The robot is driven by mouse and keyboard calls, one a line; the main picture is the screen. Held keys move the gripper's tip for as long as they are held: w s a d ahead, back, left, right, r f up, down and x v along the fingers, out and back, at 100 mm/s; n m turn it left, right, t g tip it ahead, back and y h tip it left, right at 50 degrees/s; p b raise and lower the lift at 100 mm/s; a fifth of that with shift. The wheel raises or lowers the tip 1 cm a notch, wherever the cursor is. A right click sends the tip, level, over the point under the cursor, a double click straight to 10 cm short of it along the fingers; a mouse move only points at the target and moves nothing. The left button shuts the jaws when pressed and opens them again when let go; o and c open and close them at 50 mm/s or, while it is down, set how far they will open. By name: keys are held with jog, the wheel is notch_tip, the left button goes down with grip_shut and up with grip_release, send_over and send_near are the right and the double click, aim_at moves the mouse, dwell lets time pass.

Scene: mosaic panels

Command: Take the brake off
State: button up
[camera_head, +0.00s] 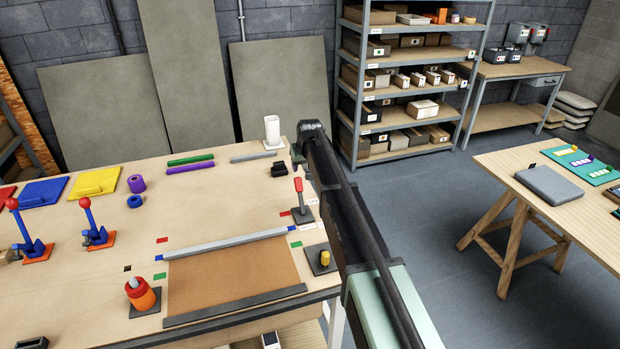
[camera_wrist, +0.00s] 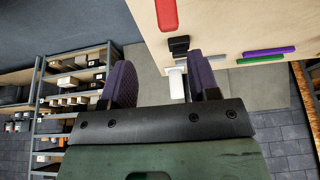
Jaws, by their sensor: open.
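A lever with a red grip (camera_head: 299,185) stands nearly upright on a dark base near the right edge of the workbench. Small white labels and a red patch lie by its base; I cannot read the labels clearly. I take this lever to be the brake. A red shape, probably its grip (camera_wrist: 166,14), shows at the top of the wrist view. My gripper (camera_head: 297,160) is above and just behind the lever, apart from it. In the wrist view my gripper (camera_wrist: 160,82) has its two purple fingers spread, with nothing held between them.
A black block (camera_head: 279,169) and a white cylinder (camera_head: 272,131) stand behind the lever. In front lie a brown panel with a grey bar (camera_head: 225,244) and a dark plate with a yellow knob (camera_head: 324,259). Blue clamps with red balls (camera_head: 92,222) stand left.

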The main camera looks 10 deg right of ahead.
aim_at(298, 178)
jog(key=b+x, duration=0.7)
jog(key=a+b+x, duration=0.1)
jog(key=b+x, duration=0.2)
jog(key=x, duration=0.1)
jog(key=shift+s, duration=0.2)
jog(key=shift+r, duration=0.1)
grip_shut()
